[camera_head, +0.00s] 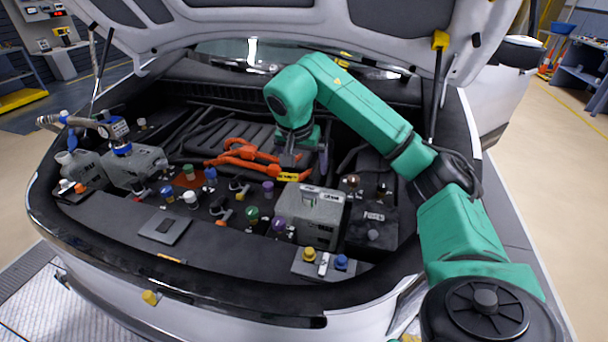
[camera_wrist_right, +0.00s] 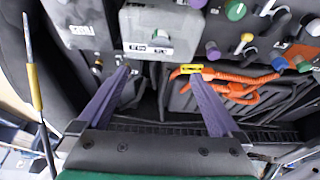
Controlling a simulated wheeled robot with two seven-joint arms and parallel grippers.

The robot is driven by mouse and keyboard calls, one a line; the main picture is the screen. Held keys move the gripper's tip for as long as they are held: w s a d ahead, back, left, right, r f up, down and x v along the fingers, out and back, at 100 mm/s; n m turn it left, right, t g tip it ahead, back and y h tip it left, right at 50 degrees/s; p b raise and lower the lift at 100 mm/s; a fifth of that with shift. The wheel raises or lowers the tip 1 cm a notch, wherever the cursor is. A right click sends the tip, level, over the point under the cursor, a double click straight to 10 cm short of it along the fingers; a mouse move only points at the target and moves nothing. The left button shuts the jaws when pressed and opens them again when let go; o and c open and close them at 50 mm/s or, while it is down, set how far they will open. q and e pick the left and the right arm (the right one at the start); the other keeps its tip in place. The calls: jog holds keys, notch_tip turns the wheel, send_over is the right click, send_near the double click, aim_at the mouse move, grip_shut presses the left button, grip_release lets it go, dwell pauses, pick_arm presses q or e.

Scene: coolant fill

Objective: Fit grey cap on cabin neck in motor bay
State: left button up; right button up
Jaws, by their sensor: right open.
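Several coloured caps stand in the motor bay. I cannot tell which neck is the cabin neck. A grey tank (camera_head: 318,218) with a white label is at centre right; it also shows in the right wrist view (camera_wrist_right: 160,42). My right gripper (camera_head: 306,162) is over the rear of the bay, behind this tank. Its purple fingers (camera_wrist_right: 155,73) are wide apart, with nothing between them. My left gripper is out of view.
Orange cables (camera_head: 240,152) lie left of the right gripper. A second grey tank (camera_head: 135,167) at left carries a metal filling fitting (camera_head: 112,128). A small tray (camera_head: 298,264) at the front holds yellow and blue caps. The raised hood (camera_head: 250,22) hangs above; a strut (camera_head: 438,85) stands right.

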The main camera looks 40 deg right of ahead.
aim_at(309, 189)
jog(key=p+x, duration=0.2)
jog(key=x, duration=1.2)
jog(key=shift+w+f, duration=0.15)
jog(key=shift+d+f, duration=0.15)
jog(key=shift+f, duration=0.15)
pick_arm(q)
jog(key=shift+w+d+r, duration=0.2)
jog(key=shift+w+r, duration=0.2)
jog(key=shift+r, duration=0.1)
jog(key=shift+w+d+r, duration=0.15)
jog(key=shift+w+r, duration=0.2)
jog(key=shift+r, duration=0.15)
pick_arm(e)
jog(key=shift+c, duration=0.3)
jog(key=c, duration=1)
jog(key=o, duration=0.4)
jog(key=c, duration=0.4)
